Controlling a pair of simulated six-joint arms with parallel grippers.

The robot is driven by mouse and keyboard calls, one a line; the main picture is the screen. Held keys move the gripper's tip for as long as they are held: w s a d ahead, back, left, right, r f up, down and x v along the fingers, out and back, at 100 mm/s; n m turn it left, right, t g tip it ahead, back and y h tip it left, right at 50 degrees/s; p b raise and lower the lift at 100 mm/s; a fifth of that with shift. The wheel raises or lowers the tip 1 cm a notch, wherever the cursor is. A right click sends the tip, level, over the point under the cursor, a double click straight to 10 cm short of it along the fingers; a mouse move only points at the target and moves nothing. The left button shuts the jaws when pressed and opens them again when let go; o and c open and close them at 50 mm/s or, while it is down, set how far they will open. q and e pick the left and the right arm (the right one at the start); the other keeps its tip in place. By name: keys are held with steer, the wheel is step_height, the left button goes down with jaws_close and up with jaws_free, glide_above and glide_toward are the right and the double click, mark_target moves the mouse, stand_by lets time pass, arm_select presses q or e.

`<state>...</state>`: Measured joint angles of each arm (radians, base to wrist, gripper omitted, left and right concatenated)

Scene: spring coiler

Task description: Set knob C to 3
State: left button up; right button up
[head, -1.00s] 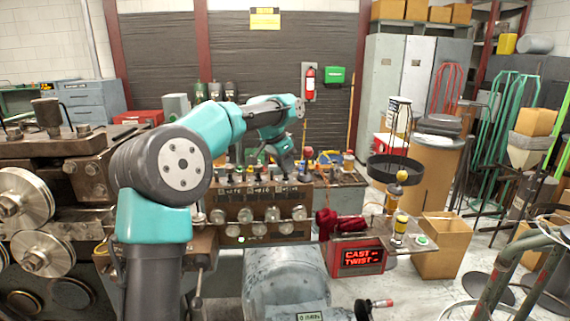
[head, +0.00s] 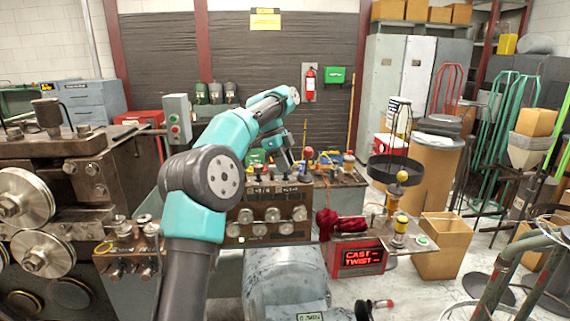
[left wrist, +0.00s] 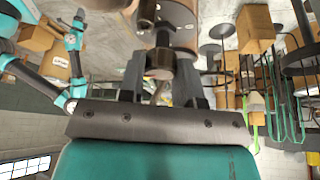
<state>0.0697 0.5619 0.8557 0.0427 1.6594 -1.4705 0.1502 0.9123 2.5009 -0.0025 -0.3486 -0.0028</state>
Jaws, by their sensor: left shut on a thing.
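The coiler panel (head: 240,200) carries two rows of silver knobs, with small marks along its top edge too small to read. I cannot tell which knob is C or its setting. My left arm crosses in front of the panel and bends down behind its top edge. The left fingertips are hidden in the head view. In the left wrist view my left gripper (left wrist: 160,88) has its dark fingers on either side of a round metal knob (left wrist: 160,72), shut on it. My right arm shows small at the upper left there, its gripper (left wrist: 79,18) too small to judge.
A red display (head: 363,258) reads CAST and TWIST; its values are unclear. Dark red cloth-like pieces (head: 340,222) lie above it. A smaller knob station (head: 130,250) stands left of my arm. A grey motor housing (head: 285,280) sits below the panel.

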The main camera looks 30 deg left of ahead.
arm_select(q)
steer(key=m+g, duration=0.2)
steer(key=m, duration=0.3)
steer(key=shift+m, duration=0.3)
stand_by(0.4)
steer(key=o, duration=0.9)
steer(key=shift+r, duration=0.1)
